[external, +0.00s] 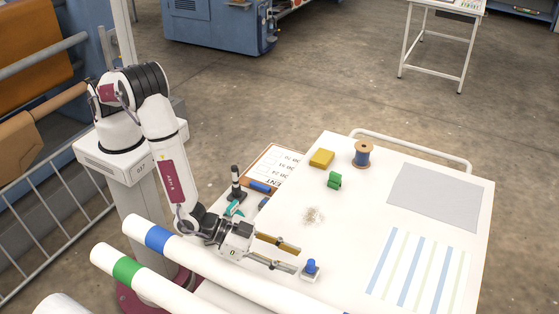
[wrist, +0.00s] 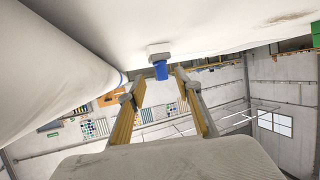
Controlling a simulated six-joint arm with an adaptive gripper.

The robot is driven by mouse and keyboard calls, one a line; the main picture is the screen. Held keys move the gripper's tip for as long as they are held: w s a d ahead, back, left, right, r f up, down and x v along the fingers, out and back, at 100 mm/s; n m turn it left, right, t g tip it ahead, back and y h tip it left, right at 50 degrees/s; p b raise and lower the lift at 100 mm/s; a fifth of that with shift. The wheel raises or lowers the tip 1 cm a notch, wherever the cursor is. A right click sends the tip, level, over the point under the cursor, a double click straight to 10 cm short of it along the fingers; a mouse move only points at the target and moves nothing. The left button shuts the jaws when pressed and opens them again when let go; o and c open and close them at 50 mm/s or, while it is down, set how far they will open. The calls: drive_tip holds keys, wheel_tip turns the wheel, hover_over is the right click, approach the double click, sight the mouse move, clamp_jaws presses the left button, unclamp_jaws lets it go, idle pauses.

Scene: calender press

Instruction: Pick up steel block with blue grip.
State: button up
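The steel block with blue grip (external: 311,269) stands upright on the white table near its front edge, beside the large white rolls. In the wrist view its blue grip (wrist: 161,70) shows beyond the fingertips, roughly midway between them. My gripper (external: 289,257) is open, with its two fingers spread and pointing toward the block. The block is just past the lower fingertip in the external view. In the wrist view the gap between the fingers (wrist: 157,83) is empty. I cannot tell whether a fingertip touches the block.
White rolls with a blue band (external: 158,238) and a green band (external: 126,270) lie along the front. A yellow block (external: 322,158), a green piece (external: 334,180), a thread spool (external: 362,153) and a clipboard (external: 272,166) are farther back. The table's middle (external: 350,215) is mostly clear.

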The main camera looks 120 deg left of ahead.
sight(311, 264)
drive_tip(key=shift+w+a+f, duration=0.15)
drive_tip(key=shift+w, duration=0.3)
drive_tip(key=shift+w, duration=0.1)
drive_tip(key=shift+a+r+x, duration=0.1)
drive_tip(key=shift+r+x, duration=0.05)
drive_tip(key=shift+x, duration=0.7)
drive_tip(key=shift+a+r+x, duration=0.1)
drive_tip(key=shift+r+x, duration=0.1)
drive_tip(key=shift+x, duration=1.55)
clamp_jaws()
